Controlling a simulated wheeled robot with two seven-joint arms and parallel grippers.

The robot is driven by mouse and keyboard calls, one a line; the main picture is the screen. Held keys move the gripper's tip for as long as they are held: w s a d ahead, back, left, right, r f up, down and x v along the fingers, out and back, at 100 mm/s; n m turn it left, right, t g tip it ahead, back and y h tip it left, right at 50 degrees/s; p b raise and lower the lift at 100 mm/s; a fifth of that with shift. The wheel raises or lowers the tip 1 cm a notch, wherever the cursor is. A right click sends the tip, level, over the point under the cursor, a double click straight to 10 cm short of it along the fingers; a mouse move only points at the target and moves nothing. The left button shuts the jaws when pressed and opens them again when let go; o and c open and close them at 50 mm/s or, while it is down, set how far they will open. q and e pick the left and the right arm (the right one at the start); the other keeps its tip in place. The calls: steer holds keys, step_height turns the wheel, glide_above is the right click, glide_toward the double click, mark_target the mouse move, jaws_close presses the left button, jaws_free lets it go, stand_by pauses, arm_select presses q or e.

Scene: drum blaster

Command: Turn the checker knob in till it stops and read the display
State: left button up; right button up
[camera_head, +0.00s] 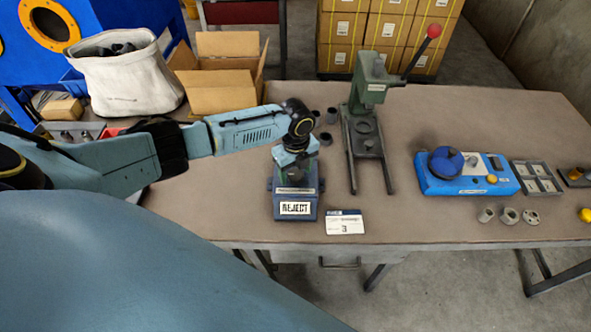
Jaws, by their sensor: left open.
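A blue tester box (470,187) stands on the right part of the table. It carries a round dark blue part (446,161), a small yellow knob (491,179) and a small pale panel (495,162), too small to read. Which part is the checker knob I cannot tell for sure. My left arm reaches in from the left, and its gripper (294,163) points down, open, over a dark blue box labelled REJECT (296,205), well left of the tester. The gripper hides part of that box's top. My right gripper is not in view.
A green lever press (370,85) with a red ball handle stands between my gripper and the tester. A white card (344,222) lies near the front edge. Small metal rings (509,216) and a grey tray (537,178) lie by the tester. An open carton (225,75) is behind.

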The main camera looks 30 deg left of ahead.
mark_target(296, 174)
arm_select(q)
step_height(296, 174, up, 13)
steer(key=shift+r+p, duration=0.2)
steer(key=shift+p, duration=0.2)
step_height(296, 174, down, 14)
steer(key=n+b, duration=0.1)
steer(key=b, duration=0.2)
steer(key=n+b, duration=0.1)
steer(key=b, duration=0.3)
steer(key=shift+r+n, duration=0.2)
steer(key=shift+n, duration=0.1)
